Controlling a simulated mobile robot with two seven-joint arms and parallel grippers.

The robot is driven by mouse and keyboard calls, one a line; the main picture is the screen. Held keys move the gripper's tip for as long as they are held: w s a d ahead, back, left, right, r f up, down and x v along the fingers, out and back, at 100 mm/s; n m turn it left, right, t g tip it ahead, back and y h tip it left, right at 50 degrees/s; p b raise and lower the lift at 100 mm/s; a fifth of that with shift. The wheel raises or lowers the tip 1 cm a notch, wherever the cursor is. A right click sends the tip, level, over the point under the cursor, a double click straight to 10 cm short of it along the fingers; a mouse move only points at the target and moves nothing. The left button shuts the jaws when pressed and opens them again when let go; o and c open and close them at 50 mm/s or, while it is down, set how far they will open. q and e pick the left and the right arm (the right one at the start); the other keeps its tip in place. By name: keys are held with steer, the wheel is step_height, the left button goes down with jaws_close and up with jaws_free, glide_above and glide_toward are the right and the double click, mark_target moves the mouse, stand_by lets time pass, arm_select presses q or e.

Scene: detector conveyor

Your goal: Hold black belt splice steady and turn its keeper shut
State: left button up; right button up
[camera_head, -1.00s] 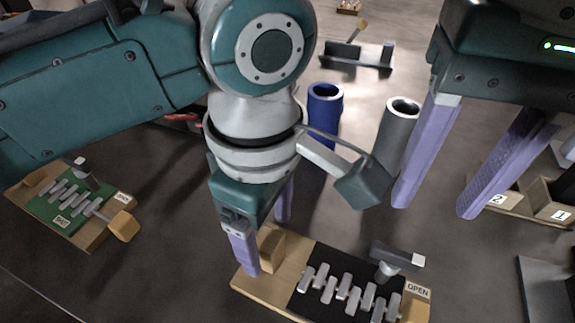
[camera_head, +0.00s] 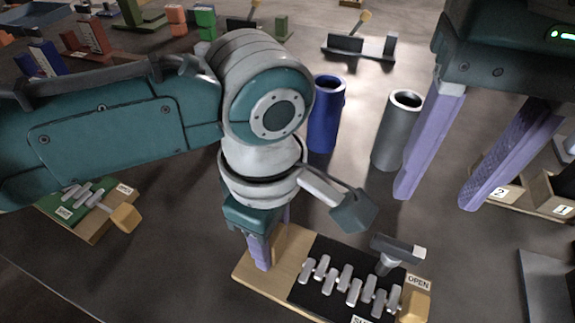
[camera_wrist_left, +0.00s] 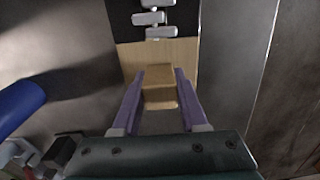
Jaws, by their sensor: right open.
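The black belt splice (camera_head: 335,283) is a black strip with several grey metal links on a wooden board (camera_head: 257,268) at the bottom centre. Its keeper (camera_head: 397,250), a grey T-shaped handle, stands at the right near an "OPEN" label (camera_head: 418,283). A second label at the front is partly cut off. My left gripper (camera_head: 274,240) has its fingers on both sides of the wooden block (camera_wrist_left: 160,87) at the board's left end, very close to it. Whether they press on it is unclear. My right gripper (camera_head: 435,200) is open and empty above the table, up and right of the board.
A blue tube (camera_head: 326,115) and a grey tube (camera_head: 397,130) stand behind the board. A green splice board (camera_head: 75,205) lies at the left, partly behind my left arm. Numbered wooden bins (camera_head: 515,195) are at the right. Another fixture (camera_head: 358,48) stands at the back.

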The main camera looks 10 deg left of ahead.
arm_select(q)
jaws_close()
stand_by(0.8)
